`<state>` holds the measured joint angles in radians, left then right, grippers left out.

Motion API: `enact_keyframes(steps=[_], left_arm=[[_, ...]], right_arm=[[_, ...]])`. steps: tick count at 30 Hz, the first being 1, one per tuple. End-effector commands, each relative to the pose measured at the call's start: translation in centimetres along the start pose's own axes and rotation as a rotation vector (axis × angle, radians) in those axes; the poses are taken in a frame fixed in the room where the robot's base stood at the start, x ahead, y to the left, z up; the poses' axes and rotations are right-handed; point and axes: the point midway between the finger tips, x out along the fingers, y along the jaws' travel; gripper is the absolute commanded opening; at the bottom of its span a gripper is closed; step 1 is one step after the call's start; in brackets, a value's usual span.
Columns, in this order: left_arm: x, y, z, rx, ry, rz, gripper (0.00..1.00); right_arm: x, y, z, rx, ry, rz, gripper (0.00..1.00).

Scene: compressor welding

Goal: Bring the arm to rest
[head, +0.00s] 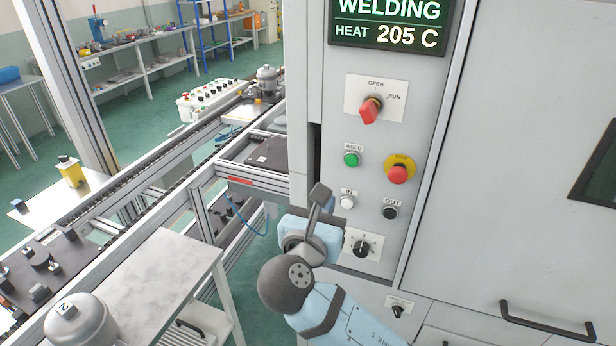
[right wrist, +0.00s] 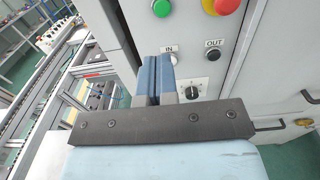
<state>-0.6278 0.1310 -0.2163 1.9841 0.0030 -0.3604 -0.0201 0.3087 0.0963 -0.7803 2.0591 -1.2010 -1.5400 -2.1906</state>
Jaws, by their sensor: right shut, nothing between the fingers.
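My right arm reaches up from the bottom of the head view, and its gripper (head: 320,192) is in front of the grey control panel (head: 335,115), just left of the white IN button (head: 347,201). In the right wrist view the two blue-grey fingers (right wrist: 158,62) are together with nothing between them. Their tips overlap the left side of the IN button (right wrist: 174,56) in that view; I cannot tell whether they touch it. My left gripper is not in view.
The panel carries a green WELD button (head: 351,160), a red emergency stop (head: 397,174), a black OUT button (head: 390,212) and a red OPEN/RUN switch (head: 370,109). The display (head: 390,22) reads WELDING, HEAT 205 C. A conveyor (head: 150,208) and a side table (head: 160,275) stand left.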

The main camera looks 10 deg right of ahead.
Motion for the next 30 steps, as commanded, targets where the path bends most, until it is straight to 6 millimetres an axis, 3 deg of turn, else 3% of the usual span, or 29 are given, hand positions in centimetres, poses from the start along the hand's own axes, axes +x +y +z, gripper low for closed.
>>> enact_keyframes(steps=[5,8,14,18,21,25,30], left_arm=[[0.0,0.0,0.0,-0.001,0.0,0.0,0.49],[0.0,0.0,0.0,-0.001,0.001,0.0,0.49],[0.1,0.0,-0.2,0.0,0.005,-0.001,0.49],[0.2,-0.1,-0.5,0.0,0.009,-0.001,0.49],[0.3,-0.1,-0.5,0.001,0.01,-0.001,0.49],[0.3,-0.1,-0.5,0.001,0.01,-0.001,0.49],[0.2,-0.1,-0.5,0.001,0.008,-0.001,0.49]], right_arm=[[0.2,0.0,-1.8,0.054,0.042,0.033,0.0],[0.5,0.1,-5.9,0.199,0.148,0.099,0.0],[-1.4,-1.6,-18.2,0.766,0.54,0.164,0.0],[-4.4,-4.4,-25.8,1.248,0.826,0.046,0.0],[-7.0,-7.3,-30.1,1.61,0.995,-0.122,0.0],[-10.0,-11.5,-34.0,2.044,1.125,-0.391,0.0],[-12.4,-15.6,-36.3,2.427,1.162,-0.671,0.0]])
